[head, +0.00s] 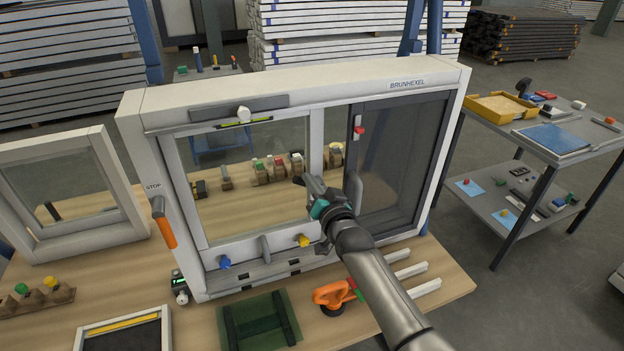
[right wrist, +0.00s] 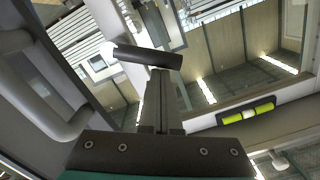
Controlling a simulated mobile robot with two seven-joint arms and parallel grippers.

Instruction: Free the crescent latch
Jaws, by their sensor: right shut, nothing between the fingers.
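The white window frame (head: 300,92) stands upright on the wooden table, with a clear left pane and a dark mesh right panel (head: 400,150). My right gripper (head: 307,182) is shut and empty in front of the middle upright, left of a grey pull handle (head: 354,190). In the right wrist view, its closed fingers (right wrist: 158,98) reach up to a dark bar with a pale end (right wrist: 148,56). That bar may be the crescent latch lever; I cannot tell whether the fingers touch it. My arm and gripper hide part of the upright in the head view. My left gripper is out of view.
A red-tabbed catch (head: 359,130) sits on the right panel's edge. Blue (head: 224,262) and yellow (head: 303,240) knobs line the lower rail. An orange suction tool (head: 332,296) and a green rack (head: 258,320) lie in front. A spirit level (head: 243,122) is on the top rail.

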